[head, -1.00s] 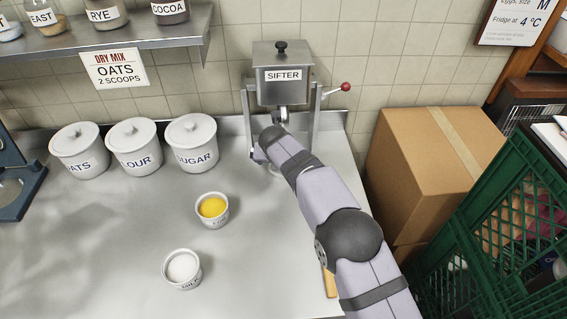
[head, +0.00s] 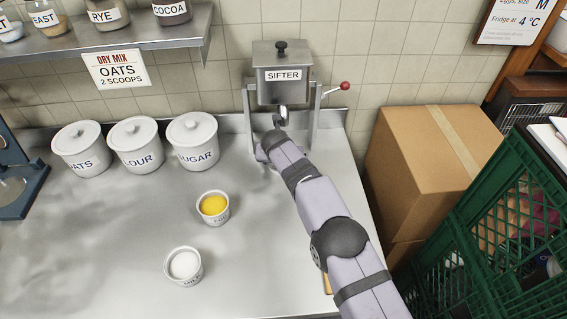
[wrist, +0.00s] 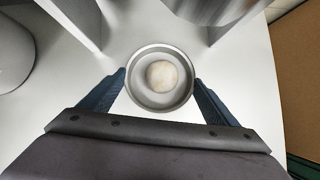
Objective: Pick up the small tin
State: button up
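The small tin (wrist: 137,96) is a round, pale grey metal dish seen from above in the wrist view. A pale, roundish patch lies inside it. My gripper (wrist: 160,78) has its blue fingers apart, one on each side of the tin and close to its rim. I cannot tell whether either fingertip touches the rim. In the head view my wrist is low in front of the sifter (head: 283,88), and the tin and fingers are mostly hidden by my arm.
The sifter's two legs flank the space beyond the tin. White canisters, including sugar (head: 194,143), stand to the left. A cup with yellow contents (head: 214,206) and a milk cup (head: 184,266) stand nearer. A cardboard box (head: 415,165) and green crate (head: 490,240) are right.

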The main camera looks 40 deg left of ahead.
jog(key=shift+r, duration=0.15)
jog(key=shift+c, duration=0.5)
jog(key=shift+r, duration=0.25)
notch_tip(320, 180, up, 9)
jog(key=b, duration=0.1)
jog(key=shift+r, duration=0.15)
jog(key=shift+s, duration=0.15)
